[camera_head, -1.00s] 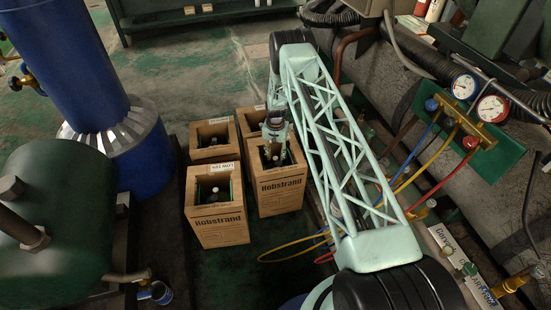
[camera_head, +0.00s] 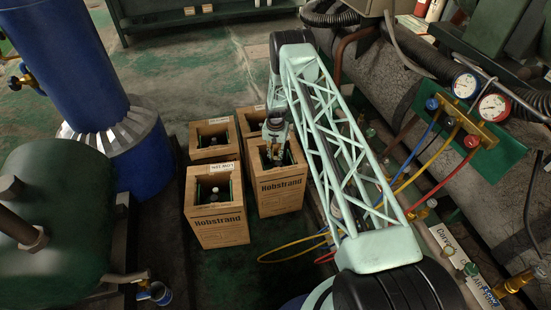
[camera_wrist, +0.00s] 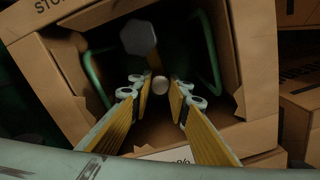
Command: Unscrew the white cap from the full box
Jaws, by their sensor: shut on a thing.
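The open cardboard box under my gripper (camera_head: 280,198) is marked "Hobstrand". It also fills much of the wrist view (camera_wrist: 40,60). A small round white cap (camera_wrist: 160,85) sits inside it, between my fingertips in the wrist view. My gripper (camera_wrist: 160,92) points down into the box, with its two yellow-sided fingers on either side of the cap, shut on it. In the head view, my gripper (camera_head: 274,155) reaches into the box opening, and the cap is hidden. A grey hexagonal piece (camera_wrist: 138,37) shows beyond the cap. A white label with a "%" sign (camera_wrist: 170,155) is on the box edge.
Another Hobstrand box (camera_head: 218,222) stands at front left, with a bottle inside. Two more boxes (camera_head: 209,134) (camera_head: 246,118) stand behind. A blue cylinder (camera_head: 95,70) and green tank (camera_head: 55,220) are at left. Gauges (camera_head: 494,107) with coloured hoses are at right.

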